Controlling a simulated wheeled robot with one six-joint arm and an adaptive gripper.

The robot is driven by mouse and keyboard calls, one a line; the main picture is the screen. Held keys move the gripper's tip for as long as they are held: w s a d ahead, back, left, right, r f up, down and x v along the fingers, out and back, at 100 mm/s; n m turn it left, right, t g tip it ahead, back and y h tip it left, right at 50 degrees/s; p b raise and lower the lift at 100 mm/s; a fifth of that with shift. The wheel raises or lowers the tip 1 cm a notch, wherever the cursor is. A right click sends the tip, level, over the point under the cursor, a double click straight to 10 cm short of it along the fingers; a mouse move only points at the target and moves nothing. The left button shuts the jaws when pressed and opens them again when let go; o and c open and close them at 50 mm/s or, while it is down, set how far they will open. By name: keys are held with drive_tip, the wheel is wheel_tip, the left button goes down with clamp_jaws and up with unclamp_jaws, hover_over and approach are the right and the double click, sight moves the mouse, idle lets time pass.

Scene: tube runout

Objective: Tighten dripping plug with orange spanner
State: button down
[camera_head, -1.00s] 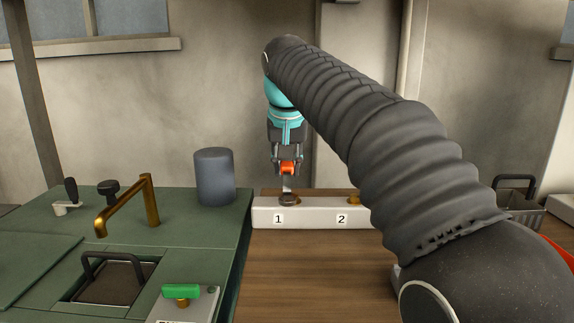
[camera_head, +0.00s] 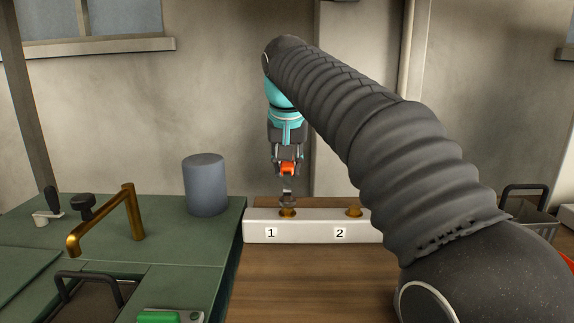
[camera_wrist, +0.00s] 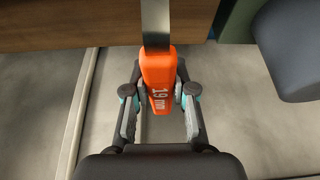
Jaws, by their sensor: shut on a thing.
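My gripper (camera_head: 287,160) is shut on the orange handle of the spanner (camera_head: 288,169), which hangs with its grey metal end down. In the wrist view the handle of the spanner (camera_wrist: 158,75) sits between both fingers, marked "19 mm", and its steel shank runs out past the top edge. The spanner's end is just above the brass plug 1 (camera_head: 287,212) on a pale block (camera_head: 310,233) and looks clear of it. Plug 2 (camera_head: 354,211) stands to the right, labelled 2. No drip is visible, and my arm hides the block's right part.
A green bench at left carries a blue-grey cylinder (camera_head: 205,185), a brass bent pipe (camera_head: 105,220), dark knobs and a green handle (camera_head: 158,317). A dark-handled basket (camera_head: 525,210) stands at right. The brown wooden top (camera_head: 275,285) before the block is clear.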

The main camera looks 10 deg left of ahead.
drive_tip(key=shift+f+b, duration=0.6)
drive_tip(key=shift+f, duration=0.3)
drive_tip(key=shift+w+d+m+h+p, duration=0.1)
drive_tip(key=shift+d+m+h+p, duration=0.7)
drive_tip(key=shift+d+m, duration=1.2)
drive_tip(key=shift+s+d+m+h+p, duration=0.25)
drive_tip(key=shift+d+m+h, duration=0.1)
drive_tip(key=shift+d+m, duration=0.45)
drive_tip(key=shift+s+d+m+h+p, duration=0.2)
drive_tip(key=shift+d+m+h, duration=0.15)
drive_tip(key=shift+d+m, duration=0.45)
drive_tip(key=shift+w+a, duration=0.1)
drive_tip(key=shift+a, duration=0.25)
